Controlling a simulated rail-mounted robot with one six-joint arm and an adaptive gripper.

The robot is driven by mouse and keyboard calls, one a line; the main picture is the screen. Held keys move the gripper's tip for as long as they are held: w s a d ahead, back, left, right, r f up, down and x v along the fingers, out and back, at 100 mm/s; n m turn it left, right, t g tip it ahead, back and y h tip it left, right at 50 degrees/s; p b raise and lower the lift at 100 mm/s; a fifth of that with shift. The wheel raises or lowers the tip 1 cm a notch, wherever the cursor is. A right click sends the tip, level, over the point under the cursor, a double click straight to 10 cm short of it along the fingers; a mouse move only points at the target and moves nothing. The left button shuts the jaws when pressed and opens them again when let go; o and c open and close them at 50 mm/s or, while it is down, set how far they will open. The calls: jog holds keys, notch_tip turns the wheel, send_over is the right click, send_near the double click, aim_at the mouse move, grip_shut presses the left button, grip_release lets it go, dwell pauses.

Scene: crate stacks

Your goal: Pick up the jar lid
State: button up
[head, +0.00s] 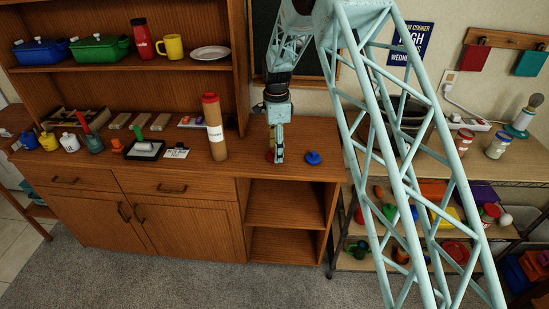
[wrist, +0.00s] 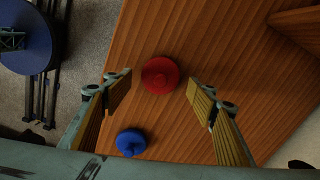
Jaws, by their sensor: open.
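A round red lid with a knob (wrist: 160,75) lies on the wooden cabinet top. It shows between the finger pads in the wrist view, a little beyond their tips, with space on both sides. In the head view the red lid (head: 270,156) is partly hidden by my gripper. I cannot tell which of the two is the jar lid. My gripper (head: 279,158) points down over the red lid, open and empty.
A tall cork-coloured bottle with a red cap (head: 215,128) stands left of my gripper. Small jars and stationery lie farther left on the cabinet top (head: 190,172).

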jog(key=shift+f, duration=0.85)
jog(key=shift+c, duration=0.4)
jog(key=c, duration=0.7)
jog(key=shift+o, duration=0.2)
